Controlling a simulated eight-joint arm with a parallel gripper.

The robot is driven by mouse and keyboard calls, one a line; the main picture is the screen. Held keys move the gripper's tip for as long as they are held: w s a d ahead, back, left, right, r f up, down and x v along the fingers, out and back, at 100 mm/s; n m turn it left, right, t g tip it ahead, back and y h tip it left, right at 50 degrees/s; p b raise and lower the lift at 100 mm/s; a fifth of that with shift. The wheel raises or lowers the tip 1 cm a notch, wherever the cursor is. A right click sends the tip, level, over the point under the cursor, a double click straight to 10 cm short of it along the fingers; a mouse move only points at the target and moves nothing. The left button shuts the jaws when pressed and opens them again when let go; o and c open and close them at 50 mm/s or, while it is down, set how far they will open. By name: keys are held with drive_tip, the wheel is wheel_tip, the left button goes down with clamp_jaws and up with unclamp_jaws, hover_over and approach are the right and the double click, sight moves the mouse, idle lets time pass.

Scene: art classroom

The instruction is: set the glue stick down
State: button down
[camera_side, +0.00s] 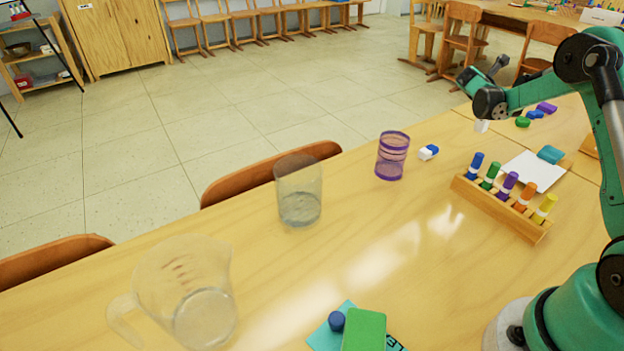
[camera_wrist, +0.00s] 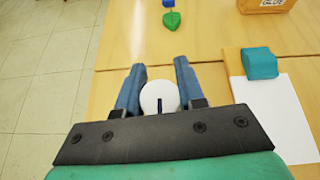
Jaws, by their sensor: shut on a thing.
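My gripper (camera_wrist: 159,88) is shut on the glue stick (camera_wrist: 160,98), whose round white end with a dark mark shows between the two blue-grey fingers in the wrist view. In the side view my gripper (camera_side: 488,103) is at the upper right, over the far part of the table (camera_side: 390,260). A small white piece of the glue stick (camera_side: 481,126) shows just below it. I cannot tell whether its lower end touches the tabletop.
White paper (camera_side: 533,170) and a teal block (camera_side: 551,154) lie nearby. A wooden rack of coloured markers (camera_side: 505,205) stands closer. Beyond are a green lump (camera_wrist: 172,20) and a box labelled GLUE (camera_wrist: 266,4). A purple mesh cup (camera_side: 392,156) stands left.

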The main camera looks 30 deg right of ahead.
drive_tip(key=shift+f, duration=1.85)
drive_tip(key=c, duration=0.5)
unclamp_jaws()
drive_tip(key=shift+f, duration=0.15)
drive_tip(key=shift+c, duration=0.2)
